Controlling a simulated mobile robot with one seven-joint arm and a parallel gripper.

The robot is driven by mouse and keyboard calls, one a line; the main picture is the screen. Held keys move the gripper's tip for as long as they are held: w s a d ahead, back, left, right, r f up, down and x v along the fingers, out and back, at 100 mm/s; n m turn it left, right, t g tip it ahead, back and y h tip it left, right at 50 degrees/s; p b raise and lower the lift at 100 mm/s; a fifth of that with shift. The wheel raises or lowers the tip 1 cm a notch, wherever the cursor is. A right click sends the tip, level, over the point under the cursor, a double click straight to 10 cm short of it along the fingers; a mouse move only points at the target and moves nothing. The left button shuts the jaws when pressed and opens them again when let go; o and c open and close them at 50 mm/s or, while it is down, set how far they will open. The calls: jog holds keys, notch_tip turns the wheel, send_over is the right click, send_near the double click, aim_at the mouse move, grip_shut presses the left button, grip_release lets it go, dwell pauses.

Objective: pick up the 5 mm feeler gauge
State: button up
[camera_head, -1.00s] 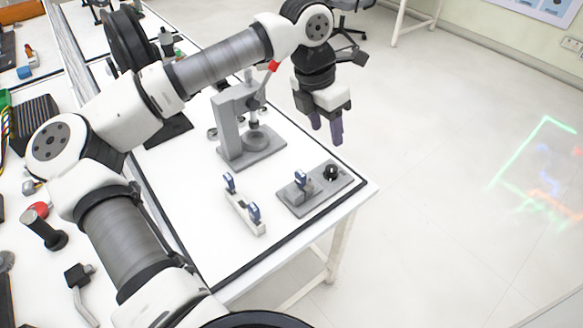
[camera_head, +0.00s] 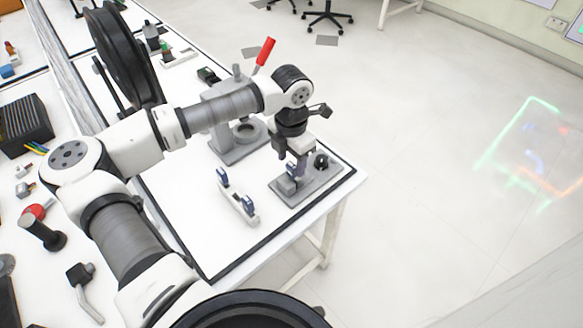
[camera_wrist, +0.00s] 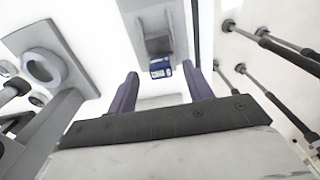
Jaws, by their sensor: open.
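Small blue-and-grey pieces that look like feeler gauges stand on the table. One blue-topped piece (camera_head: 292,169) stands on a grey plate fixture (camera_head: 318,186), and two more (camera_head: 222,177) (camera_head: 248,203) sit on a white rail to its left. I cannot read the sizes, so I cannot tell which is 5 mm. My gripper (camera_head: 296,157) hangs over the grey fixture and partly hides it. In the wrist view my gripper (camera_wrist: 160,74) is open, with two purple fingers apart and empty. A blue labelled face (camera_wrist: 161,68) shows beyond and between the fingertips.
A grey press stand with a red-handled lever (camera_head: 265,52) rises close behind my arm. A black knob (camera_head: 321,161) stands on the fixture beside my gripper. The table's front edge (camera_head: 290,235) is near, and the white surface around the rail is clear.

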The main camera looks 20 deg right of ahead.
aim_at(292, 176)
jog(key=shift+f, duration=1.35)
grip_shut()
jog(key=shift+r, duration=0.1)
